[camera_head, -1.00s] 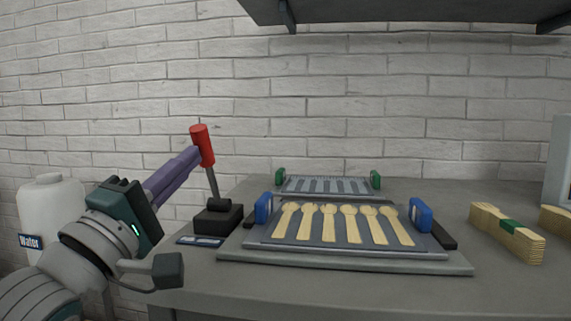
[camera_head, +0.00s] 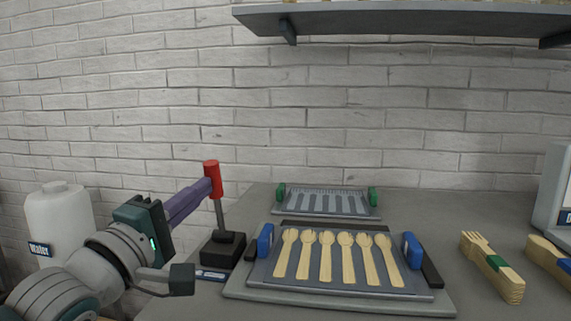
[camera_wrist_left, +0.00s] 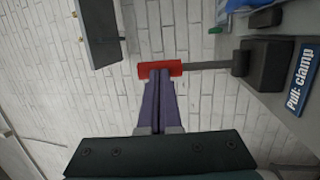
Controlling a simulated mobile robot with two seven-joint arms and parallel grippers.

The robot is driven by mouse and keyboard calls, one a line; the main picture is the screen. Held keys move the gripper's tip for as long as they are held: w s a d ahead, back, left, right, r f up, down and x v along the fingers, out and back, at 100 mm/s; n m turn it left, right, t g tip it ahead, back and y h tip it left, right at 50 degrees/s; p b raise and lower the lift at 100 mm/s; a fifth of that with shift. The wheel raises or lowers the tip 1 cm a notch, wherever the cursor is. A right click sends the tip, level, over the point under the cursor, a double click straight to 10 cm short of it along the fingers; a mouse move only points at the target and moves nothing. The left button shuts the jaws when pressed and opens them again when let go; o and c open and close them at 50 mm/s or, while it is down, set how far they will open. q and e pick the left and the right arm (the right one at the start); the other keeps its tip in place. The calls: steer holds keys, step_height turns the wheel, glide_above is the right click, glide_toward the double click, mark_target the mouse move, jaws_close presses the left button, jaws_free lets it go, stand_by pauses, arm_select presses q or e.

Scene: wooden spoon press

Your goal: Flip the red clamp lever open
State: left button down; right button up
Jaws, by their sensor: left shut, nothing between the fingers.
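The clamp lever has a red handle (camera_head: 212,179) on a dark rod and stands nearly upright, leaning slightly left, above its black base block (camera_head: 222,249). In the left wrist view the red handle (camera_wrist_left: 174,68) lies across the fingertips, with the rod running right to the black block (camera_wrist_left: 268,66). My left gripper (camera_head: 208,187) has purple fingers pressed together. Their tips are at the left side of the red handle, touching or almost touching it, not around it. The fingers also show in the left wrist view (camera_wrist_left: 160,74). My right gripper is out of view.
Bundled wooden utensils (camera_head: 491,266) lie at right. A water jug (camera_head: 58,218) stands left; a shelf (camera_head: 400,22) hangs above.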

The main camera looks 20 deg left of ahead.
arm_select(q)
steer(key=w+r+g+p, duration=0.1)
steer(key=p, duration=0.2)
steer(key=w+r+g+p, duration=0.1)
steer(key=r+p, duration=0.1)
steer(key=p, duration=0.1)
steer(key=shift+w+a+n+g, duration=0.3)
steer(key=shift+a+g, duration=0.05)
steer(key=shift+g, duration=0.05)
steer(key=w+g+p, duration=0.2)
steer(key=w+g, duration=0.1)
steer(key=w+a+f+g, duration=0.1)
steer(key=shift+w+n+h+p, duration=0.3)
steer(key=shift+w+p, duration=0.1)
steer(key=shift+w+a+f+g+b, duration=0.15)
steer(key=shift+w+f+g+b, duration=0.15)
steer(key=shift+w+f+b, duration=0.15)
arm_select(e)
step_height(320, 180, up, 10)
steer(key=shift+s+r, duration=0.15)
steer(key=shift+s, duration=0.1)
